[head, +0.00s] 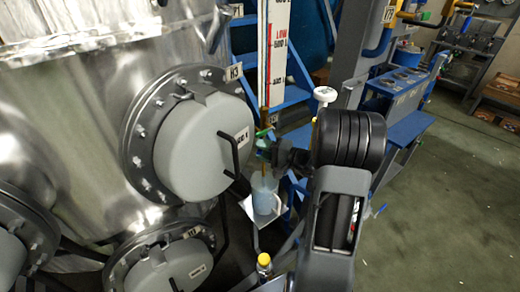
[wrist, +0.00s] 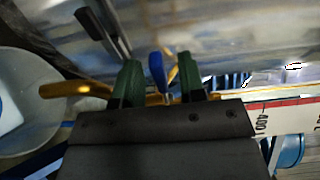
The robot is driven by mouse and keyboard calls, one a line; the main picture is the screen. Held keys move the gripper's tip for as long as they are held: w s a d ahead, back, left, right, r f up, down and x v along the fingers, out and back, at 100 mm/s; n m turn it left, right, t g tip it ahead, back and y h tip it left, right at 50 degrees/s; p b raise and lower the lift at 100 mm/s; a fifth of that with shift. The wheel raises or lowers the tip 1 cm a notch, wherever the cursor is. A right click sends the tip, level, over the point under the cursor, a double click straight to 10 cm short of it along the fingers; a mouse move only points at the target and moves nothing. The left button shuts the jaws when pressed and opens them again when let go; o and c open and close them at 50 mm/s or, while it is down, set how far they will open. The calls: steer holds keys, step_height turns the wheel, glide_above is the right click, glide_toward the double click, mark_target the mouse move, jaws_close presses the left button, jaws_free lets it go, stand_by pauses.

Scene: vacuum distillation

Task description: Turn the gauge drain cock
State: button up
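The level gauge's tall white scale (head: 279,50) with red markings stands right of the steel vessel, and part of it shows in the wrist view (wrist: 290,112). The drain cock's blue handle (wrist: 157,68) sits on brass fittings in the wrist view. My gripper (wrist: 160,75) has its two green fingers apart, one on each side of the blue handle, with visible gaps. In the head view my gripper (head: 264,141) is at the bottom of the gauge, and the cock is hard to make out there. A yellow-brass outlet pipe (wrist: 75,90) runs left in the wrist view.
A pale blue cup (head: 265,195) stands on a small bracket (head: 262,217) below my gripper; its pale round rim (wrist: 30,75) seems to show in the wrist view. The vessel's grey round covers (head: 205,147) are close on the left. Open floor (head: 435,215) lies on the right.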

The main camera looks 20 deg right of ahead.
steer(key=shift+w+a, duration=0.25)
steer(key=shift+a, duration=0.05)
jaws_close()
stand_by(0.3)
